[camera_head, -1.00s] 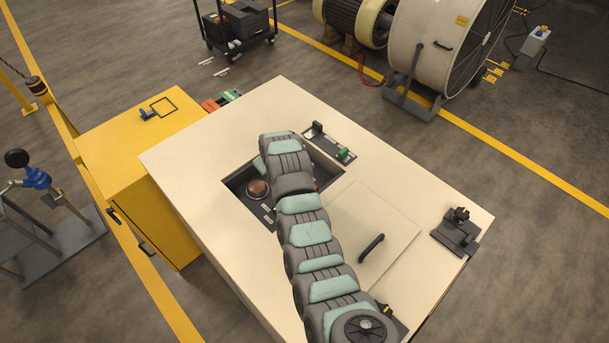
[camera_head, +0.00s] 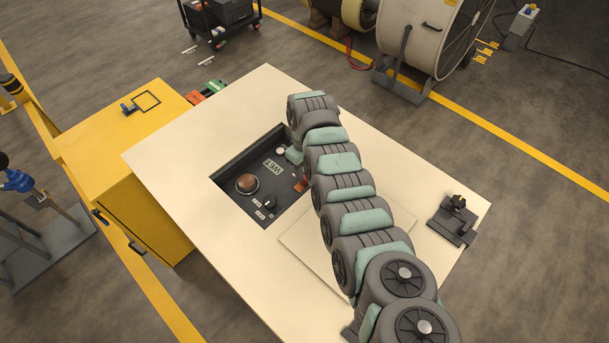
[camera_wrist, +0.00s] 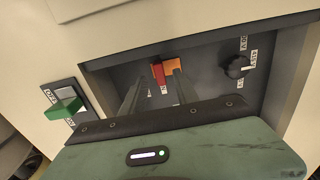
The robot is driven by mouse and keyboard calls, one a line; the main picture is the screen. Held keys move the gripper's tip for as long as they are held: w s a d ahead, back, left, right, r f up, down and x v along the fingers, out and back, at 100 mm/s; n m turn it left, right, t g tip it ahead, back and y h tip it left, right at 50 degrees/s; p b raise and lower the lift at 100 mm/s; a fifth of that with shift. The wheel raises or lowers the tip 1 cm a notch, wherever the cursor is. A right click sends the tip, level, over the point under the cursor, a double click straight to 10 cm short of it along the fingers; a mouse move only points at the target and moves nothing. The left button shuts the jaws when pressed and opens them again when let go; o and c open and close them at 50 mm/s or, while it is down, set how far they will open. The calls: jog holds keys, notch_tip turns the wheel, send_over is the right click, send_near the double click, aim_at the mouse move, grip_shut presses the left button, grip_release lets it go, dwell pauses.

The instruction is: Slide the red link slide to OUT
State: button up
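The red link slide (camera_wrist: 158,73) is a small red block beside an orange plate (camera_wrist: 174,65) on the dark recessed panel. It also shows as a small red-orange patch (camera_head: 300,184) at the recess's right side in the head view. In the wrist view my gripper (camera_wrist: 158,72) points at it, with two thin dark fingers apart and the red block seen between their tips. I cannot tell whether a finger touches it. The slide's labels are partly covered by the fingers and unreadable. In the head view my arm hides the fingers.
A green-handled switch (camera_wrist: 65,107) sits outside the recess. Recess walls stand close around my gripper.

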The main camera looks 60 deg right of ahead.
aim_at(305, 177)
jog(key=shift+f+b, duration=0.45)
jog(key=shift+f, duration=1.2)
grip_shut()
